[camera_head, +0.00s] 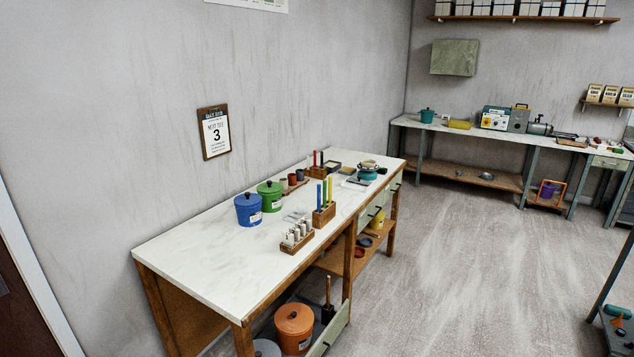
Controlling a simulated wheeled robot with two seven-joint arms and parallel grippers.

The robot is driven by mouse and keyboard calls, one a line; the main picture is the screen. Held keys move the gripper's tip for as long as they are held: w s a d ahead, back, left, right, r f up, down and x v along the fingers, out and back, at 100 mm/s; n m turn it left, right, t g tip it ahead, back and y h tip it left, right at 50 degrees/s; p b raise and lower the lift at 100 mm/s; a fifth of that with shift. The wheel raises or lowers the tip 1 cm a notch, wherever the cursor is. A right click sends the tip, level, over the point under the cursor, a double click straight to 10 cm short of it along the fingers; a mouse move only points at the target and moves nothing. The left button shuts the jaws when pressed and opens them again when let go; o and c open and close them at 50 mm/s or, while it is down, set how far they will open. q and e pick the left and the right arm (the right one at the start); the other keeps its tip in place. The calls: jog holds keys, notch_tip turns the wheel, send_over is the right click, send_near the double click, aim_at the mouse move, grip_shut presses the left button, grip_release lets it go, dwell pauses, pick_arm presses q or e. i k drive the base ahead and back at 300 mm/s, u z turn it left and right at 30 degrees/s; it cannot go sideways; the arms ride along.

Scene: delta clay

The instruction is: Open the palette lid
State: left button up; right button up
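I cannot tell for certain which thing is the palette. A flat pale item (355,183) lies toward the far end of the long white-topped table (190,251), and a small dark open-looking box (333,168) sits behind it. Another flat, light, clear-looking piece (294,216) lies near the table's middle, behind the wooden holders. All are too small to make out a lid or hinge. Neither of my grippers is in view.
A blue lidded pot (248,210), a green lidded pot (270,196), a rack of pale tubes (297,237) and a holder with coloured sticks (324,213) crowd the table's middle. A teal pot (367,172) stands farther back. The floor (455,270) to the right is clear.

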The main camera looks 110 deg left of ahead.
aim_at(358, 180)
jog(key=u, duration=3.2)
jog(key=k, duration=0.4)
jog(key=z, duration=1.1)
jog(key=i, duration=2)
jog(key=u, duration=0.15)
jog(key=i, duration=2)
jog(key=u, duration=1.35)
jog(key=i, duration=1.45)
jog(key=u, duration=1.2)
